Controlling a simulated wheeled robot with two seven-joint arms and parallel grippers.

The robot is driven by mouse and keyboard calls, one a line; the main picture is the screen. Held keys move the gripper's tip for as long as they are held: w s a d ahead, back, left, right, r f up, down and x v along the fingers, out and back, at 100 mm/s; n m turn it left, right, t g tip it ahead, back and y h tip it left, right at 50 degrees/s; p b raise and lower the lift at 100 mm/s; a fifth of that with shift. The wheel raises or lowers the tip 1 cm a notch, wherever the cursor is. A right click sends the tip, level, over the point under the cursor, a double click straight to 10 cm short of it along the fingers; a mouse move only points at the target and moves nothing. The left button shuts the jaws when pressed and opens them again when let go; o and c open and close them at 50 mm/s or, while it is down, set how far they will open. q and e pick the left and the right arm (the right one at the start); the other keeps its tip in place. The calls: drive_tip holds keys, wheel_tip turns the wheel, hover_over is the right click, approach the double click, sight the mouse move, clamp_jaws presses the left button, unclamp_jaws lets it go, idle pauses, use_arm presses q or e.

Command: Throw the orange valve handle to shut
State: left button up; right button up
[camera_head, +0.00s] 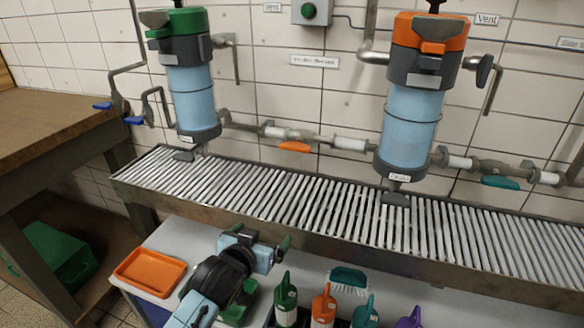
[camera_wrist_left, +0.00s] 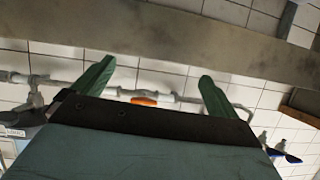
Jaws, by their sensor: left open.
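The orange valve handle (camera_head: 294,147) sits just below the horizontal pipe on the tiled wall, between the two blue filter housings. It lies roughly along the pipe. It also shows small in the left wrist view (camera_wrist_left: 144,101), between my finger tips and well beyond them. My left gripper (camera_head: 263,236) is low in front of the slatted rack, below the handle and apart from it. Its two green fingers (camera_wrist_left: 155,85) are spread with nothing between them. My right gripper is in neither view.
The slatted metal rack (camera_head: 290,205) and its front rail (camera_head: 240,225) lie between my left gripper and the wall. A teal handle (camera_head: 500,182) is farther right on the pipe. Several coloured bottles and an orange tray (camera_head: 150,272) are on the lower surface.

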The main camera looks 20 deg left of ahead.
use_arm(q)
drive_tip(key=w+r+t+b, duration=0.1)
drive_tip(key=w+r+t, duration=0.5)
drive_tip(key=r, duration=0.5)
drive_tip(key=g+b, duration=0.1)
drive_tip(key=b, duration=0.1)
approach(294, 148)
drive_tip(key=w, duration=0.1)
drive_tip(key=shift+h, duration=0.4)
drive_tip(key=w+b, duration=0.2)
drive_tip(key=w, duration=0.5)
drive_tip(key=shift+a+r+b, duration=0.1)
drive_tip(key=shift+a+b, duration=0.05)
drive_tip(key=shift+b, duration=0.15)
drive_tip(key=shift+w, duration=0.35)
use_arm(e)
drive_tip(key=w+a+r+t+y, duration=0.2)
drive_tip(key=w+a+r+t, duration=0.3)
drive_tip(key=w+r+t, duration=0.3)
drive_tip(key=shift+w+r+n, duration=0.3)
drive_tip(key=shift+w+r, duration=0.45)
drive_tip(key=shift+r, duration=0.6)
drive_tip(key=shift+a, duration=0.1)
